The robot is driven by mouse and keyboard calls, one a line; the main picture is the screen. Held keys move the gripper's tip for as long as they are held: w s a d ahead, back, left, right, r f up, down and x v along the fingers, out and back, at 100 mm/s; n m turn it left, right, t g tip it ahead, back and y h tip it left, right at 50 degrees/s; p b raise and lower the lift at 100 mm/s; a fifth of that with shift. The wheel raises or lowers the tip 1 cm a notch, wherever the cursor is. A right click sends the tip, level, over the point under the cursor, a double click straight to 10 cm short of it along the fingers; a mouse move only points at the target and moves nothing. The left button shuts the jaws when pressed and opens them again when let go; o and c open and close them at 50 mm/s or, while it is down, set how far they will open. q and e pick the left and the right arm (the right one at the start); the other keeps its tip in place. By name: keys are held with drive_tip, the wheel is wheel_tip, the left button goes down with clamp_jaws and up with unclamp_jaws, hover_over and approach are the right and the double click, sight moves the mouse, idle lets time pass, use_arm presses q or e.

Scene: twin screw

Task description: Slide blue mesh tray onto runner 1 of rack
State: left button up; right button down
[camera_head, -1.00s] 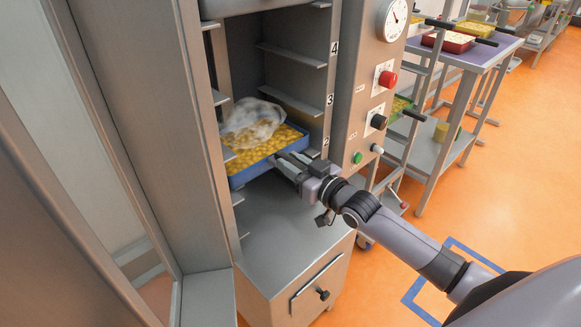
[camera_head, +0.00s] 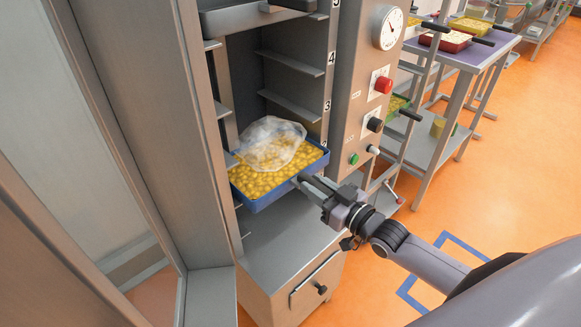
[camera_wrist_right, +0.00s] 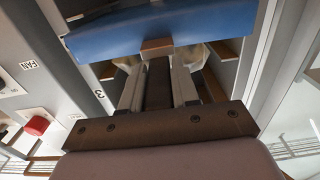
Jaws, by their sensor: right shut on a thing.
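The blue tray (camera_head: 262,202) holds yellow round pieces (camera_head: 262,180), partly covered by a clear crumpled plastic bag (camera_head: 270,145). It sits in the mouth of the metal rack (camera_head: 190,130), its near edge sticking out in front, low down near label 2. I cannot tell whether its edges rest on a runner. My right gripper (camera_head: 312,184) is shut on the tray's dark handle at its front right. In the right wrist view the fingers (camera_wrist_right: 158,88) flank that handle, with the tray's blue wall (camera_wrist_right: 160,33) beyond. My left gripper is not in view.
Empty runners (camera_head: 292,63) with number labels rise above the tray. A flat metal surface (camera_head: 285,240) lies below it. A control panel with a red button (camera_head: 383,85) and knobs stands right of the opening. A trolley with other trays (camera_head: 450,42) is farther right.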

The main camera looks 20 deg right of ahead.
drive_tip(key=p+v, duration=0.5)
drive_tip(key=v, duration=1.1)
drive_tip(key=shift+s+d+r+p, duration=0.15)
drive_tip(key=shift+s+p, duration=0.15)
drive_tip(key=shift+s, duration=0.05)
